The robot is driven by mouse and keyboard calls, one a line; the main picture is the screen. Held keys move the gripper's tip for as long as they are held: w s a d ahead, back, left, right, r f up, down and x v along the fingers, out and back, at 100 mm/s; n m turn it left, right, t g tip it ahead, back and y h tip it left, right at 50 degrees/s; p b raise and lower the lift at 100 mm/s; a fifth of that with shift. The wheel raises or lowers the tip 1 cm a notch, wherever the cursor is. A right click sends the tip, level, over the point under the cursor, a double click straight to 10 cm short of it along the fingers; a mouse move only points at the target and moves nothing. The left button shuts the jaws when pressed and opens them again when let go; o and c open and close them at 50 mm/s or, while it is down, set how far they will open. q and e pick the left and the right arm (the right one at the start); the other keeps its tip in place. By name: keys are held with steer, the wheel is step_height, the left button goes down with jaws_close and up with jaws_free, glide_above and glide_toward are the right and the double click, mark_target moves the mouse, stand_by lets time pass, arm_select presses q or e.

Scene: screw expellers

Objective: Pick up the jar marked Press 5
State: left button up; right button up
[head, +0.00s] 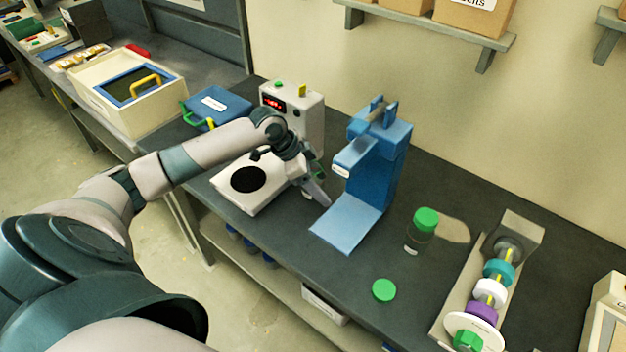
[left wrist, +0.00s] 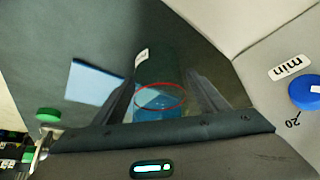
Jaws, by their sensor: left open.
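My left gripper (head: 320,196) is low over the bench between the white instrument and the blue press. In the left wrist view its two open fingers (left wrist: 160,98) straddle a clear, dark-looking jar (left wrist: 160,68). The jar has a red ring and a small white label too small to read; blue shows within the ring. In the head view the gripper and arm mostly hide this jar. A second jar with a green cap (head: 426,219) stands upright right of the press, its label also unreadable. My right gripper is not in view.
The blue press (head: 378,165) stands close right of my gripper. The white instrument (head: 303,118) with red display is behind it; its blue knob (left wrist: 306,92) shows in the wrist view. A loose green lid (head: 384,290) and a spindle rack (head: 520,235) lie right. Bench between them is clear.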

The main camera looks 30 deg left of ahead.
arm_select(q)
steer(key=c, duration=1.3)
steer(key=shift+o, duration=0.2)
steer(key=shift+r, duration=0.15)
steer(key=shift+w+r+b, duration=0.1)
steer(key=shift+r+b, duration=0.2)
steer(key=shift+r, duration=0.35)
step_height(320, 180, up, 8)
steer(key=shift+r+b, duration=0.25)
steer(key=shift+b, duration=0.75)
